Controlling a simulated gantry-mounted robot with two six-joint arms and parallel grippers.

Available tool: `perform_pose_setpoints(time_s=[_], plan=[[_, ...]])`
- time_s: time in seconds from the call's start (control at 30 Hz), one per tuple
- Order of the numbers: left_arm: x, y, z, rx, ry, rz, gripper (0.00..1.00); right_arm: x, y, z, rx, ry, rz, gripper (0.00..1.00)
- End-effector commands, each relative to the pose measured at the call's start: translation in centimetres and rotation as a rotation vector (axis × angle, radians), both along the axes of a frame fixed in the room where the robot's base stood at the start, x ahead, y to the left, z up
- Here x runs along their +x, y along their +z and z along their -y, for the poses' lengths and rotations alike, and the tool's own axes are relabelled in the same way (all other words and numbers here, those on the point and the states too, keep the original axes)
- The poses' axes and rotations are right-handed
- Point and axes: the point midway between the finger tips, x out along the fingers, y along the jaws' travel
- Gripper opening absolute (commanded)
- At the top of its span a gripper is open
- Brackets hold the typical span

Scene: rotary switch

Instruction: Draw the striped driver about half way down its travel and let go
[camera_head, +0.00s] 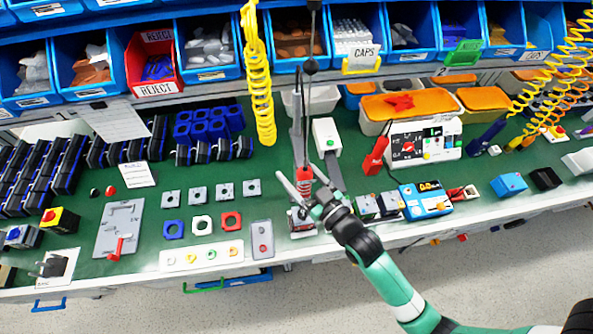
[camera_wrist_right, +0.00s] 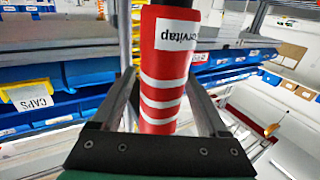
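The striped driver (camera_head: 304,178) is red with white bands and hangs upright below a dark cable over the bench's front part. In the right wrist view the driver (camera_wrist_right: 165,75) shows close up, with a white label near its top. My right gripper (camera_head: 297,176) reaches it from the lower right. Its fingers stand spread on either side of the driver, and in the head view a gap shows between finger and driver. Whether either finger touches it is unclear. A small block fixture (camera_head: 302,224) sits below the driver, partly hidden by my gripper. My left gripper is not in view.
A yellow coiled hose (camera_head: 258,85) hangs to the left of the driver. A white box (camera_head: 326,135) stands behind it. A blue meter (camera_head: 426,199) and small switch blocks (camera_head: 380,204) lie to the right. Sample plates (camera_head: 202,224) lie to the left.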

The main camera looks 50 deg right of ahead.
Motion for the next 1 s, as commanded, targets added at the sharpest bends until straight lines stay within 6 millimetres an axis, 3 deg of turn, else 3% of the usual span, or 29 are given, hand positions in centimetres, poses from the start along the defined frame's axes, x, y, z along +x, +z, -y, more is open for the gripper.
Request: perform_pose_setpoints(time_s=[0.27, 0.7, 1.0], plan=[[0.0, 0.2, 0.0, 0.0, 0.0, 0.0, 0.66, -1.2, 0.0, -0.2, 0.0, 0.0, -0.002, 0.77], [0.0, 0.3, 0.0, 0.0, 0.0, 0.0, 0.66, -10.4, -0.1, -1.5, -0.001, 0.0, -0.003, 0.77], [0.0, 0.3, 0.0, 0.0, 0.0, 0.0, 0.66, -11.5, 0.0, -1.7, 0.0, 0.0, 0.0, 0.77]])
